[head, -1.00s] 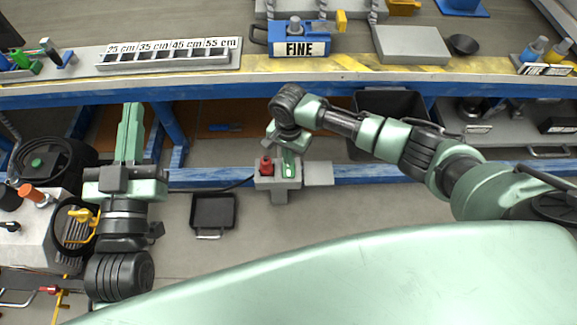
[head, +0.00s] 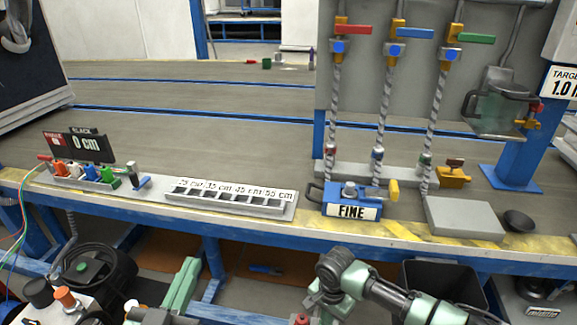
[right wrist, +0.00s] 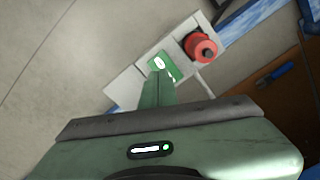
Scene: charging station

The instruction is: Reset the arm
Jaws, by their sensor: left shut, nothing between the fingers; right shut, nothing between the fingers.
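My left gripper (head: 182,287) shows at the bottom left of the head view, its pale green fingers shut and empty, below the front edge of the bench. My right gripper (right wrist: 160,88) is shut and empty in the right wrist view. Its tip points at a green panel (right wrist: 164,66) with white marks on a grey control box (right wrist: 128,88). I cannot tell whether it touches. A red push button (right wrist: 200,47) sits beside the panel. The red button also shows at the head view's bottom edge (head: 301,320). My right arm comes in from the lower right.
The bench (head: 250,110) carries a grey slotted tray (head: 230,202), a blue FINE block (head: 351,200) and a grey plate (head: 463,218). Three hoses with coloured valve handles hang at the right. A black bin (head: 440,280) stands under the bench. The bench middle is clear.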

